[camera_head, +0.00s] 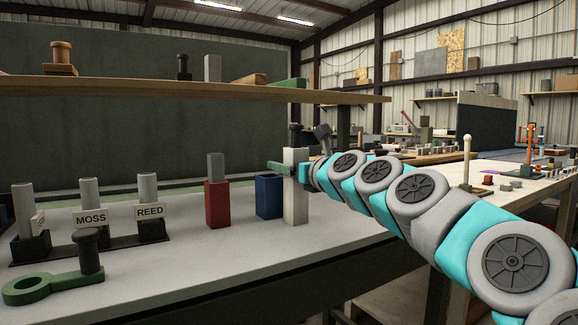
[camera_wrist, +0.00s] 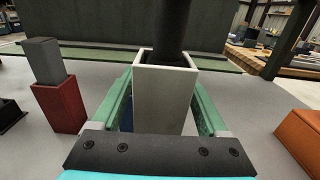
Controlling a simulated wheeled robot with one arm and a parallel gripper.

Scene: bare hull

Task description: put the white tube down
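The white tube (camera_head: 296,190) is a tall square upright tube near the front edge of the grey bench, right of a blue container (camera_head: 269,195). My gripper (camera_head: 290,168) is shut on its upper part, with green fingers on both sides. In the wrist view the tube (camera_wrist: 163,100) stands between the fingers of my gripper (camera_wrist: 165,90). A dark round post (camera_wrist: 171,28) comes out of its open top. The tube's lower end is at or very close to the bench top; I cannot tell whether it touches.
A red block with a grey top (camera_head: 217,203) stands left of the blue container. Further left are a rack with MOSS (camera_head: 91,218) and REED (camera_head: 150,210) labels and a green ring-ended handle (camera_head: 50,287). A wooden shelf (camera_head: 200,91) hangs above. An orange block (camera_wrist: 302,140) lies right in the wrist view.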

